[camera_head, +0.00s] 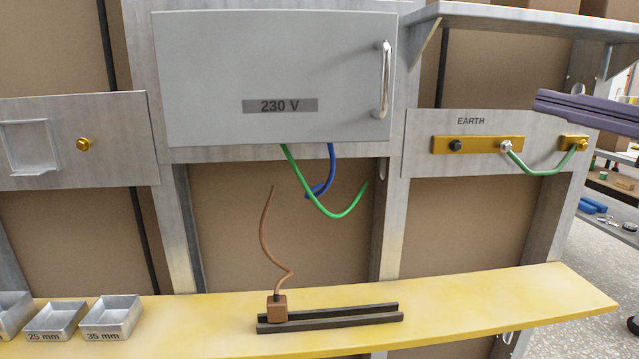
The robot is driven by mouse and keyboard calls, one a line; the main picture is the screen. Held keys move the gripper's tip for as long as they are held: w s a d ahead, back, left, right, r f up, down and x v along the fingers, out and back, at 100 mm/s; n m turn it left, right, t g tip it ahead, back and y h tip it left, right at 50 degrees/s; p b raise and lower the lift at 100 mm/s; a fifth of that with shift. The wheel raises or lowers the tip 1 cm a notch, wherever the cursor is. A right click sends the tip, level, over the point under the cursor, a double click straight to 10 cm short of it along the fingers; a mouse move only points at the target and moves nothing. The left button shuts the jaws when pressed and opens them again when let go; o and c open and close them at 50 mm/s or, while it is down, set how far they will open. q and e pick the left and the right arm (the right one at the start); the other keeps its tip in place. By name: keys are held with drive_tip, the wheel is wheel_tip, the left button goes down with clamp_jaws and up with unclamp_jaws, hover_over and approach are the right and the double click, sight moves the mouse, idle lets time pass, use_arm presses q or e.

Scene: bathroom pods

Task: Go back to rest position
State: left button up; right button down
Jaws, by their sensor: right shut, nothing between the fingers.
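My right gripper (548,103) comes in from the right edge of the head view. Its dark purple fingers point left and are closed together with nothing between them. No contact with the panel can be seen. The rest of this gripper is outside the picture. My left gripper is not in view.
A grey 230 V cabinet (220,60) is closed, with green (318,202) and blue (330,175) wires hanging below. A green wire (545,172) loops at the earth bar. The yellow shelf (480,308) holds metal trays (112,315), a dark rail (345,318) and a brown block (277,309) with wire.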

drive_tip(key=s+a+f+m+t+h+p, duration=0.1)
drive_tip(key=s+a+f+m+h+p, duration=0.15)
drive_tip(key=f+m+h, duration=0.4)
drive_tip(key=s+a+f+m+h+p, duration=0.25)
drive_tip(key=m+h, duration=0.45)
drive_tip(key=m, duration=0.4)
drive_tip(key=s+a+f+m+g+p, duration=0.25)
drive_tip(key=s+g, duration=0.25)
drive_tip(key=s, duration=0.6)
drive_tip(key=s+a+f+m+g+p, duration=0.25)
drive_tip(key=s+g, duration=0.25)
drive_tip(key=s, duration=0.5)
wheel_tip(320, 180, up, 37)
drive_tip(key=s+g+p, duration=0.1)
drive_tip(key=s+p, duration=0.1)
drive_tip(key=p, duration=3.5)
drive_tip(key=shift+s+d+r+m, duration=0.2)
drive_tip(key=shift+s+m, duration=0.1)
drive_tip(key=shift+m, duration=0.05)
